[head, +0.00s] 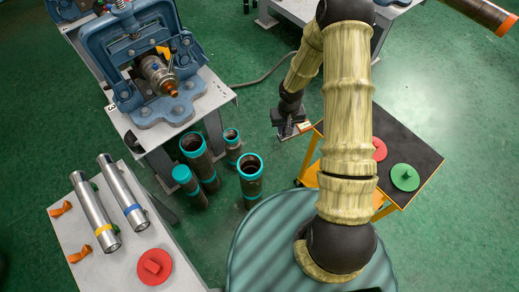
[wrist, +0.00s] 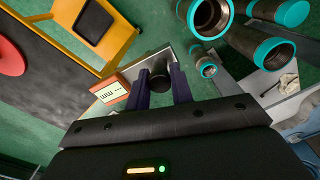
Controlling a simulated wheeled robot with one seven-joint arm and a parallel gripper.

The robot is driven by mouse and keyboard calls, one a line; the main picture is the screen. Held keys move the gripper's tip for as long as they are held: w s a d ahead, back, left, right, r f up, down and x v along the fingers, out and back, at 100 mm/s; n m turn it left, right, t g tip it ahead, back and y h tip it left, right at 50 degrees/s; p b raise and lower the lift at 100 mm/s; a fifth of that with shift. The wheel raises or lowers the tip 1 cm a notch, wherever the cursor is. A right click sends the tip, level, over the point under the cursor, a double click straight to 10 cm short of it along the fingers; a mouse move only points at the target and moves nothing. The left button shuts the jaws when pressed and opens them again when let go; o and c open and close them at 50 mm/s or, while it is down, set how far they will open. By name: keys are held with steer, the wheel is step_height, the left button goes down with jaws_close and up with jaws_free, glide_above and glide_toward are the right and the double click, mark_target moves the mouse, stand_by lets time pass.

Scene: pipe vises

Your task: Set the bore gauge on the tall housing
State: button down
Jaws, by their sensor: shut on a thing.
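My gripper (head: 285,126) hangs over the floor left of the orange cart. In the wrist view its two fingers (wrist: 162,86) are closed on the dark round grip of what looks like the bore gauge (wrist: 158,68). A pale plate and an orange-edged label marked "mm" show beside the grip. The same label shows in the head view (head: 304,127). The gauge's lower part is hidden. I cannot tell surely which thing is the tall housing. Two silver cylinders, one yellow-banded (head: 94,212) and one blue-banded (head: 122,190), lie on the near-left table.
A blue vise (head: 170,110) holds a metal fitting on the left bench. Several teal-rimmed pipes (head: 250,178) stand on the floor between bench and cart. The cart's dark top (head: 425,155) bears red and green discs. A red disc (head: 154,267) lies on the near-left table (head: 75,240).

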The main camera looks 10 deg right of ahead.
steer(key=n, duration=0.1)
steer(key=a+f+n+b, duration=0.1)
steer(key=shift+s+f+n, duration=0.1)
steer(key=shift+s+n, duration=0.05)
steer(key=shift+n, duration=0.25)
steer(key=s+a+f+n+b, duration=0.1)
steer(key=a+f+n+b, duration=0.2)
steer(key=n, duration=0.9)
steer(key=s+a+f+n+b, duration=0.2)
steer(key=a+f+n+b, duration=0.2)
steer(key=n, duration=0.9)
steer(key=shift+a+f, duration=0.15)
steer(key=shift+a, duration=0.7)
step_height(320, 180, down, 8)
steer(key=b, duration=0.7)
steer(key=shift+f, duration=0.5)
